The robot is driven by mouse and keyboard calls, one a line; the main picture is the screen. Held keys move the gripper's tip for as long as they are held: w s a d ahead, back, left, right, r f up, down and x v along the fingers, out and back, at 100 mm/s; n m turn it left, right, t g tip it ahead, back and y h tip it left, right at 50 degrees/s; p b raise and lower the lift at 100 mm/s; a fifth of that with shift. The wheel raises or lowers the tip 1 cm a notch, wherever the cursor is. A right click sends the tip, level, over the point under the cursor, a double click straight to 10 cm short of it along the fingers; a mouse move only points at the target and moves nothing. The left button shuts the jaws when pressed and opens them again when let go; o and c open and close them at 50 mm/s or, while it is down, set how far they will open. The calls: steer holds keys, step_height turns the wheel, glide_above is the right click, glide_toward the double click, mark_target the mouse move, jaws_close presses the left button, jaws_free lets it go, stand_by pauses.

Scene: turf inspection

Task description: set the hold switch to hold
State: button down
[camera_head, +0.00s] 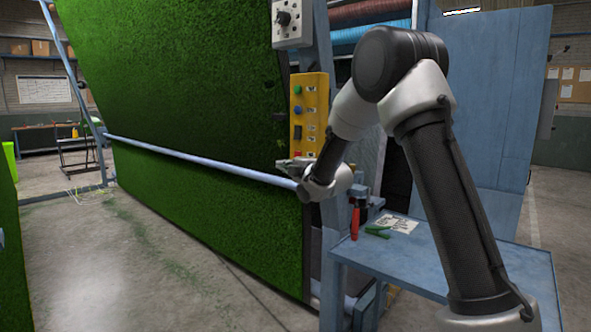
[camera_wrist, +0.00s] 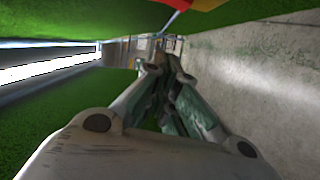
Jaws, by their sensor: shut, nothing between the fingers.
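A yellow control panel (camera_head: 309,122) stands upright at the right edge of the turf in the head view. It carries a green button (camera_head: 297,89), a blue button (camera_head: 297,110), a dark control (camera_head: 297,132) and a red one at the bottom, partly behind my arm. Above it is a grey box (camera_head: 293,20) with a dark rotary knob (camera_head: 283,18). The labels are too small to read, so I cannot tell which control is the hold switch. My gripper (camera_wrist: 165,55) is shut and empty. In the head view it lies just below the panel, partly hidden by my wrist.
A blue table (camera_head: 450,262) with red-handled and green-handled tools (camera_head: 378,231) and a paper stands below my arm. Open floor lies at left.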

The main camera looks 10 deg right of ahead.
steer(key=shift+w+d+f, duration=0.15)
steer(key=shift+w+d, duration=0.45)
steer(key=shift+d, duration=0.2)
steer(key=shift+w+d+f, duration=0.1)
steer(key=shift+w+d, duration=0.5)
steer(key=shift+d, duration=0.2)
steer(key=shift+w+d+f, duration=0.15)
steer(key=shift+w+d, duration=0.05)
steer(key=shift+d, duration=0.1)
